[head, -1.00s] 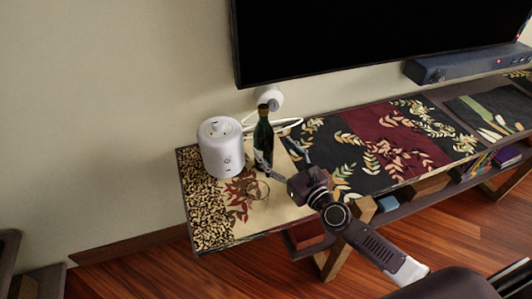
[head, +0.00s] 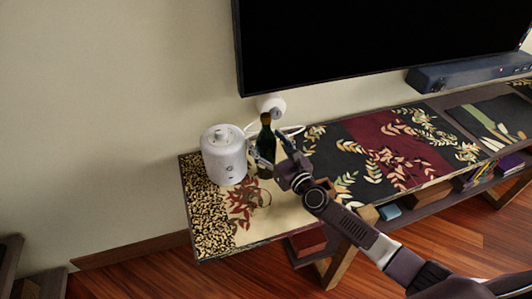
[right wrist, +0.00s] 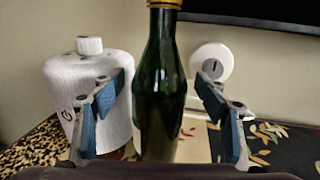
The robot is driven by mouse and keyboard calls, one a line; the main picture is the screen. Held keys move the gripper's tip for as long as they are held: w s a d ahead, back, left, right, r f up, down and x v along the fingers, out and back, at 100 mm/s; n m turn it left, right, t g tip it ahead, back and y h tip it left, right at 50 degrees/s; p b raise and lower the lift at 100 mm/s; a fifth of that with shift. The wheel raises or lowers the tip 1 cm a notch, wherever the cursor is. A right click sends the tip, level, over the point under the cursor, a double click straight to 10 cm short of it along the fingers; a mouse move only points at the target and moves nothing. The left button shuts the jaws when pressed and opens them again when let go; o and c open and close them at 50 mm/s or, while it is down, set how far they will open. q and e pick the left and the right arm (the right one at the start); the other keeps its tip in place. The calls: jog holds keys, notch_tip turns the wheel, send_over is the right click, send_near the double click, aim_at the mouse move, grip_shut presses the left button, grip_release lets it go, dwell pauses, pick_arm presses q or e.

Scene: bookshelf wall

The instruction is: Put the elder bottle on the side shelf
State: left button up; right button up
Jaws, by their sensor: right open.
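The elder bottle, dark green with a gold top, stands upright on the patterned console (head: 215,222) in the head view (head: 266,132). In the right wrist view the bottle (right wrist: 161,90) stands between the two blue-padded fingers of my right gripper (right wrist: 165,115). The fingers are open, with a gap visible on each side of the bottle. In the head view my right gripper (head: 271,155) reaches the bottle from the front right. The bottle's base is hidden in the wrist view. My left gripper is not in view. I cannot tell which surface is the side shelf.
A white canister (head: 224,157) stands close left of the bottle. A round white device (head: 271,104) with a cable is behind it. A television (head: 380,40) and soundbar (head: 465,72) are behind. The console's right stretch is mostly clear.

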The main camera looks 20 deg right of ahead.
grip_shut()
jog(key=shift+r, duration=0.15)
dwell(0.5)
